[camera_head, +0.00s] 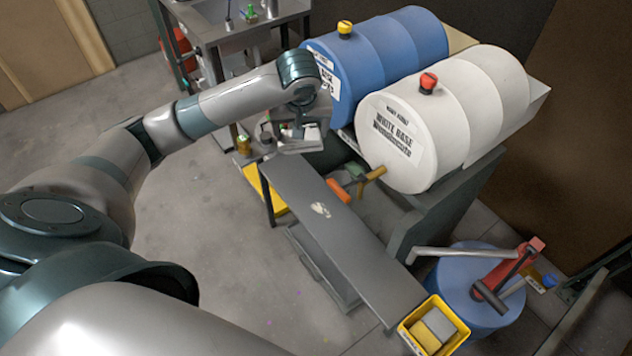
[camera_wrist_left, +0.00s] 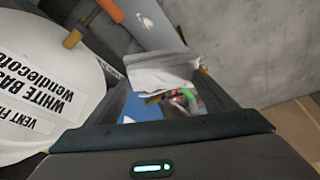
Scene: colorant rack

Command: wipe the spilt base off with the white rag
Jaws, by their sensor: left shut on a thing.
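The spilt base is a small whitish patch (camera_head: 321,209) near the middle of the long grey bench top (camera_head: 350,245). It also shows at the top of the left wrist view (camera_wrist_left: 147,22). My left gripper (camera_head: 296,142) is at the far end of the bench, beside the blue drum and apart from the patch. In the left wrist view it (camera_wrist_left: 160,100) is shut on the white rag (camera_wrist_left: 165,72), which hangs crumpled between the fingers. In the head view the rag is mostly hidden by the gripper. My right gripper is in neither view.
A blue drum (camera_head: 385,65) and a white base drum (camera_head: 460,110) lie on a rack to the right. An orange-handled tool (camera_head: 339,191) and a tap (camera_head: 372,175) are close to the bench edge. A yellow bin (camera_head: 408,336) with sponges stands at the near end.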

